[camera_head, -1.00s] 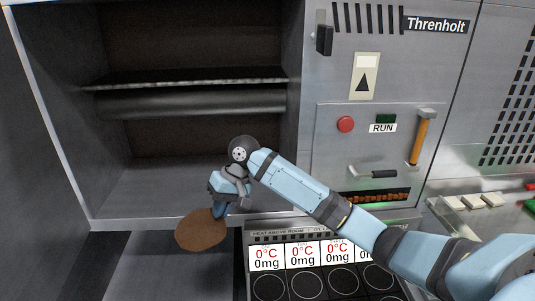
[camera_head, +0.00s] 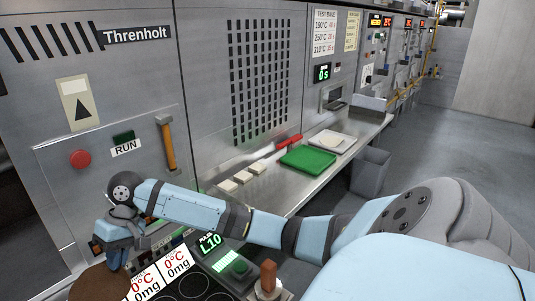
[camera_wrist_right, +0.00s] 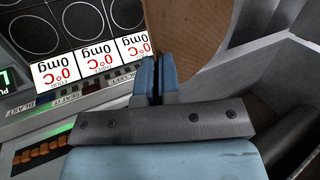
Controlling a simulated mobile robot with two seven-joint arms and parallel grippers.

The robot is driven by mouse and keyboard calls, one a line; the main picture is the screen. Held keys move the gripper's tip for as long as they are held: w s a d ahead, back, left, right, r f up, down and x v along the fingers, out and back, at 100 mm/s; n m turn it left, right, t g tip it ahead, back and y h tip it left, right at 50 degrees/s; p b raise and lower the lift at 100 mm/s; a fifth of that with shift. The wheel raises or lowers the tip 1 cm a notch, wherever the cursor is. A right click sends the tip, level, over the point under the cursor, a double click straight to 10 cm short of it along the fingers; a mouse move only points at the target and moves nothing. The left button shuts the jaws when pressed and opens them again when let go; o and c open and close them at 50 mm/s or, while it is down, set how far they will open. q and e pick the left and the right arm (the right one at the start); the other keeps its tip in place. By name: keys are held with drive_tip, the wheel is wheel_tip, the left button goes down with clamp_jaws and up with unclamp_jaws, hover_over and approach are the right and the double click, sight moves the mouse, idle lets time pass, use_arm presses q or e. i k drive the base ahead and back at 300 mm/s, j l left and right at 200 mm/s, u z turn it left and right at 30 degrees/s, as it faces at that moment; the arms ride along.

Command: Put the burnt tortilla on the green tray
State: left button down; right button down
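The burnt tortilla is a brown disc (camera_head: 98,285) at the bottom left of the head view, partly cut off by the picture edge. My right gripper (camera_head: 116,262) is at its rim. In the right wrist view the tortilla (camera_wrist_right: 195,28) extends beyond the fingers (camera_wrist_right: 157,78), which are close together with its edge between them. The green tray (camera_head: 308,158) lies flat and empty on the metal counter, well to the right of the gripper. My left gripper is not in view.
Several small pale blocks (camera_head: 243,177) lie on the counter left of the tray, with a red-handled item (camera_head: 288,141) behind. A pale tray (camera_head: 332,141) is beyond it. A panel with readouts (camera_head: 175,263) is under my right forearm. A hammer-like lever (camera_head: 167,143) is on the machine front.

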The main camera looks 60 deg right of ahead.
sight(309, 159)
drive_tip(key=k+l+z, duration=0.2)
drive_tip(key=l, duration=0.2)
drive_tip(key=l+z, duration=0.2)
drive_tip(key=l, duration=0.15)
drive_tip(key=k+l, duration=0.1)
drive_tip(key=l, duration=1)
drive_tip(key=k+z, duration=0.05)
drive_tip(key=k, duration=0.05)
